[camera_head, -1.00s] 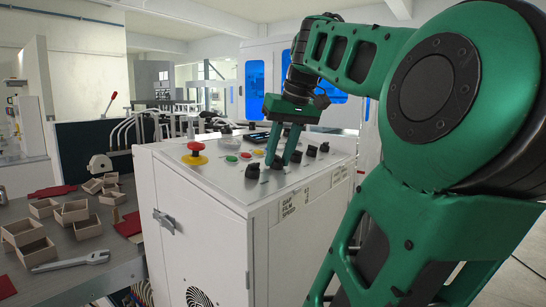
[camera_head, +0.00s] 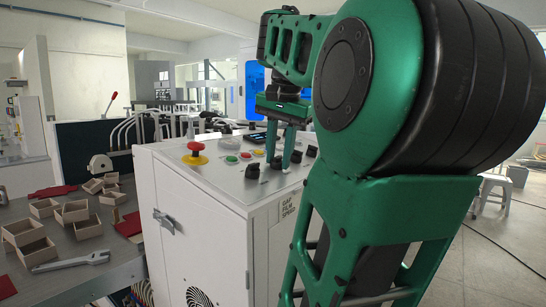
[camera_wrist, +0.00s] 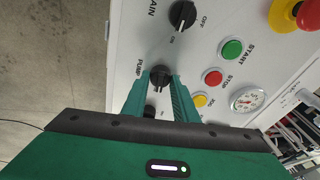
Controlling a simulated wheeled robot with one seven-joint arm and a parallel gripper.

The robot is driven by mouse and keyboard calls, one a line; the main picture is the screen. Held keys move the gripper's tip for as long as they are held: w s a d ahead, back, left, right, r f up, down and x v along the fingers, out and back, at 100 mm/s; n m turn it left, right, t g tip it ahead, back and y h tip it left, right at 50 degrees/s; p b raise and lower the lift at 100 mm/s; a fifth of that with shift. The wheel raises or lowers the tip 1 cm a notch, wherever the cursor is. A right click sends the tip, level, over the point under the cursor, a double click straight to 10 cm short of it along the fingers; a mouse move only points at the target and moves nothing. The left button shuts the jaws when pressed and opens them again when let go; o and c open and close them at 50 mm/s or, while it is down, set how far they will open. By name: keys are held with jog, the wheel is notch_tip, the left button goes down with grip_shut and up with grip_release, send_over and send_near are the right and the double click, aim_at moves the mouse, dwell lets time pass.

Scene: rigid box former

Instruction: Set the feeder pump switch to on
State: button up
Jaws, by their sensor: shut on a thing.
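The feeder pump switch is a black rotary knob (camera_wrist: 160,76) beside the label PUMP on the white panel. It also shows among the row of knobs in the head view (camera_head: 277,162). My gripper (camera_wrist: 161,82) has its two green fingers on either side of this knob and is shut on it. In the head view my gripper (camera_head: 280,160) points down at the cabinet top. The knob's pointer is hidden or too small to read, so I cannot tell its setting.
The MAIN knob (camera_wrist: 183,15) is beside the pump knob, with more black knobs (camera_head: 252,170) along the panel edge. Green (camera_wrist: 232,49), red (camera_wrist: 212,77) and yellow (camera_wrist: 200,101) buttons, a gauge (camera_wrist: 247,100) and a red emergency stop (camera_head: 194,148) are close by.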

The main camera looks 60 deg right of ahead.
aim_at(279, 163)
jog(key=shift+w+a+m, duration=0.1)
jog(key=shift+w+m, duration=0.05)
jog(key=shift+m, duration=0.65)
jog(key=o, duration=1)
jog(key=shift+w, duration=0.1)
jog(key=shift+v, duration=1.9)
jog(key=v, duration=0.7)
